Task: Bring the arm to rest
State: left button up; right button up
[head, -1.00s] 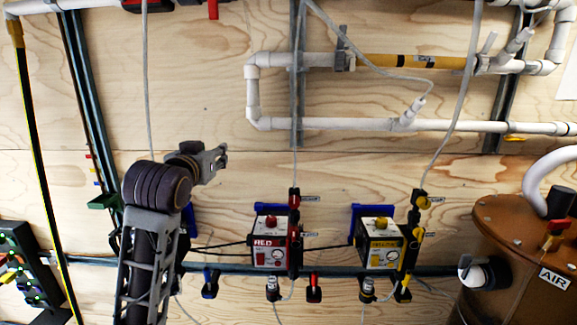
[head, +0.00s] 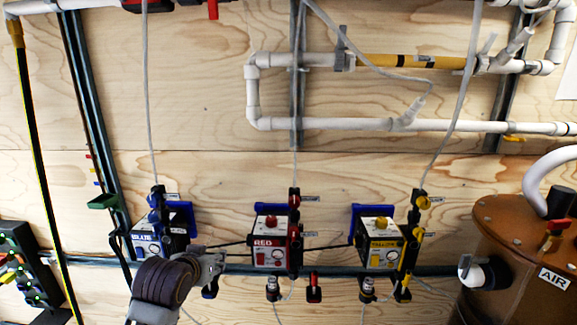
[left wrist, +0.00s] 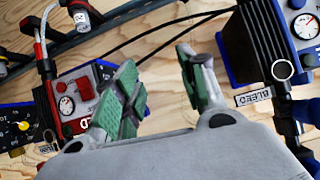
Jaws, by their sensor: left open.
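My left arm comes up from the bottom of the head view. Its gripper (head: 212,262) is just below and right of the blue-labelled filter box (head: 155,243), left of the red-labelled box (head: 270,254). In the left wrist view the gripper (left wrist: 165,88) has two green-padded fingers spread apart, with only plywood and a black cable between them. The blue unit (left wrist: 262,45) with its BLEED tag is to the right there, and the red box (left wrist: 78,95) is to the left. My right gripper is in neither view.
A yellow-labelled box (head: 381,250) stands on the same dark rail (head: 340,271). A brown AIR tank (head: 500,265) is at the right. White pipes (head: 340,124) run across the plywood wall above. A black hose (head: 40,160) hangs at the left.

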pick_arm(q)
jog(key=s+a+f+m+g, duration=0.15)
jog(key=s+f+g, duration=0.65)
jog(key=s+f, duration=1.65)
notch_tip(320, 180, down, 32)
jog(key=s+a, duration=0.1)
jog(key=s, duration=0.1)
jog(key=s+a+f+g, duration=0.1)
jog(key=s+a+f, duration=0.1)
jog(key=s+f, duration=0.8)
jog(key=s+a+f+g, duration=0.1)
jog(key=s+a+f, duration=0.2)
jog(key=s+f, duration=0.7)
jog(key=shift+s+a+f+y, duration=0.25)
jog(key=shift+s+a+y, duration=0.05)
jog(key=shift+s, duration=0.85)
jog(key=shift+a, duration=0.1)
